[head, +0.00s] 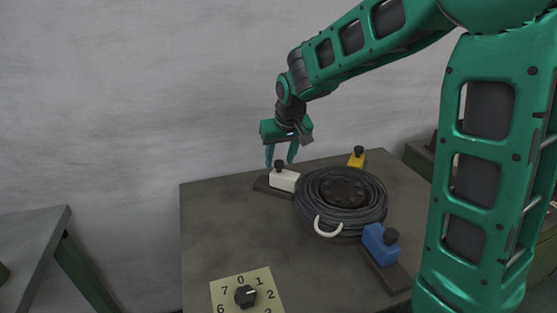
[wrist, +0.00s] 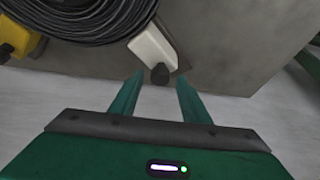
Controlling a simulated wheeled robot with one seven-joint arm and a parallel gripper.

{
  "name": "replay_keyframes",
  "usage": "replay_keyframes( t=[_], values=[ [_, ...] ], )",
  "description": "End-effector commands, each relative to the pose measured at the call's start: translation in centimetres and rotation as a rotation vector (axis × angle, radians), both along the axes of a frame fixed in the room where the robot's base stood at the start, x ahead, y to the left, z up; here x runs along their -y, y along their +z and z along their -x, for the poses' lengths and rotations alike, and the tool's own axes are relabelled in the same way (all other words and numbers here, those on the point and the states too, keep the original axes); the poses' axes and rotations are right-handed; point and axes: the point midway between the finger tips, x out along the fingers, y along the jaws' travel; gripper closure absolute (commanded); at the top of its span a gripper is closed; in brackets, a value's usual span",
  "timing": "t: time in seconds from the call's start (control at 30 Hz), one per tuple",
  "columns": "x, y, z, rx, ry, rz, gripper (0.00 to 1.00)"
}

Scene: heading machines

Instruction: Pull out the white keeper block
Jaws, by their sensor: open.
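The white keeper block (head: 284,180) sits in a dark base at the back left of the dark round coil (head: 343,199) on the table. It has a black knob (head: 279,166) on top. In the wrist view the white block (wrist: 153,47) and its knob (wrist: 160,74) show just beyond my fingertips. My gripper (head: 281,164) points down above the block, its two green fingers apart. In the wrist view my open gripper (wrist: 158,78) has the knob between the lines of its fingers, with nothing held. I cannot tell the exact height of the fingertips over the knob.
A pale curved handle (head: 328,229) is at the coil's front. A numbered dial plate (head: 262,297) is at the table's front. The table's left part (head: 222,225) is clear.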

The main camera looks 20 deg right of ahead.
Motion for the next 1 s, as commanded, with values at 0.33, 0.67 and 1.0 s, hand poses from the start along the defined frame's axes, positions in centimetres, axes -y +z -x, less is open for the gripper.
replay_keyframes(
  t=[0.33,0.67,1.0],
  values=[
    [0.0,-0.6,-0.2,0.0,0.0,0.0,0.57],
    [0.0,-0.6,-0.2,0.0,-0.001,0.0,1.0],
    [-3.2,-0.5,-3.6,0.002,0.001,0.0,1.0]
  ],
)
